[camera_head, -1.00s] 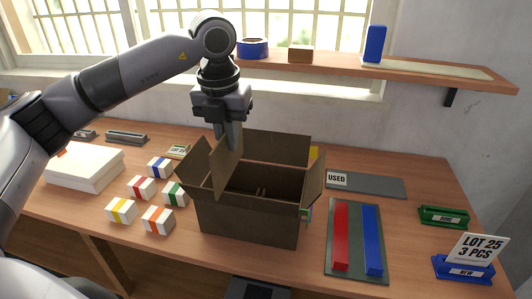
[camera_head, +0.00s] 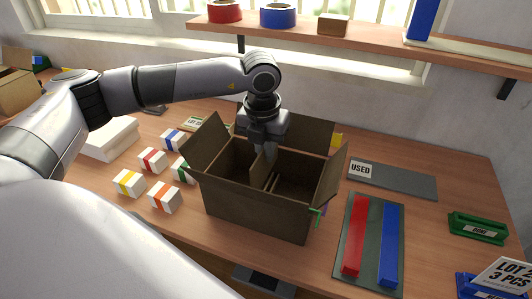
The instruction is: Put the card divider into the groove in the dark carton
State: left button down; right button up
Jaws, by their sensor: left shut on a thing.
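The dark carton (camera_head: 252,214) stands open on the table with its flaps spread. My left gripper (camera_head: 266,152) points down into its mouth, shut on the card divider (camera_head: 259,172). The brown divider stands roughly upright inside the carton, its lower part below the rim. Thin strips of the groove (camera_head: 273,183) show on the inside, close to the right of the divider. I cannot tell whether the divider's lower edge sits in the groove, as the carton's front wall hides it. My right gripper is not in view.
Several small banded boxes (camera_head: 152,160) and a white stack (camera_head: 110,140) lie left of the carton. A dark tray with a red bar (camera_head: 356,235) and a blue bar (camera_head: 389,245) lies right. A grey USED plate (camera_head: 405,180) lies behind. A shelf (camera_head: 380,45) runs above.

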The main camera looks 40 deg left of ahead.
aim_at(265, 177)
pick_arm(q)
jog(key=shift+s+f, duration=0.1)
jog(key=shift+f, duration=0.45)
jog(key=shift+f+b, duration=0.2)
jog(key=shift+b, duration=0.2)
jog(key=shift+f+b, duration=1.55)
jog(key=shift+f, duration=0.3)
jog(key=shift+f+b, duration=1.55)
jog(key=shift+f, duration=0.25)
